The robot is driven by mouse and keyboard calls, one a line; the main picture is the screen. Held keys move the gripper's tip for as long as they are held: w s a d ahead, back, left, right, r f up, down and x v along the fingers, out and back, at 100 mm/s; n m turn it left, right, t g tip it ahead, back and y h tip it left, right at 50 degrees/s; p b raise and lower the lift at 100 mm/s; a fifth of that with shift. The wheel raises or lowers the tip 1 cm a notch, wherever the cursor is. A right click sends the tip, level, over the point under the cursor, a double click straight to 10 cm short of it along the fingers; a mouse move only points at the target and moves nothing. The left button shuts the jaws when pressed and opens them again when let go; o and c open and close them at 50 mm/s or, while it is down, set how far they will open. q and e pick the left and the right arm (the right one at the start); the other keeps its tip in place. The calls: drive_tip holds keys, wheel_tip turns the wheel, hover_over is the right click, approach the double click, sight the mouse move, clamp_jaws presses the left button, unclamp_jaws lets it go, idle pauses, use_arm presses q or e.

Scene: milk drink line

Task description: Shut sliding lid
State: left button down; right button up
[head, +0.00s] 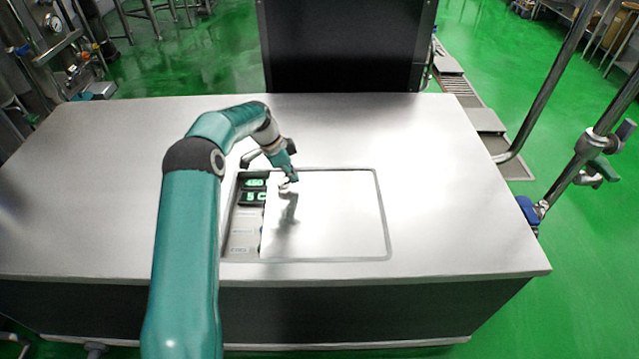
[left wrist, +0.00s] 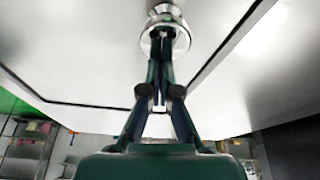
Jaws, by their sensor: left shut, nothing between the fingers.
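The sliding lid (head: 340,215) is a flat shiny metal plate in a framed opening in the steel counter top. It covers the middle and right of the opening. A strip at the left is uncovered and shows a control panel (head: 245,222) with green-lit displays. A round metal knob (head: 286,189) stands near the lid's upper left; it also shows in the left wrist view (left wrist: 166,20). My left gripper (head: 291,180) is shut with its fingertips at the knob, not gripping it. Whether they touch is unclear. My right gripper is in neither view.
The steel counter (head: 440,200) is bare around the opening. A dark upright panel (head: 348,45) stands behind its far edge. Metal pipes with a valve (head: 590,150) rise at the right, and machinery with a gauge (head: 52,22) stands at the far left.

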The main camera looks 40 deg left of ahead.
use_arm(q)
drive_tip(key=s+a, duration=0.2)
drive_tip(key=a, duration=0.1)
drive_tip(key=s+a, duration=0.3)
drive_tip(key=a, duration=0.1)
drive_tip(key=s+a+b, duration=0.1)
drive_tip(key=s+a, duration=0.1)
drive_tip(key=a, duration=0.1)
drive_tip(key=shift+s+a, duration=0.15)
drive_tip(key=shift+a, duration=0.15)
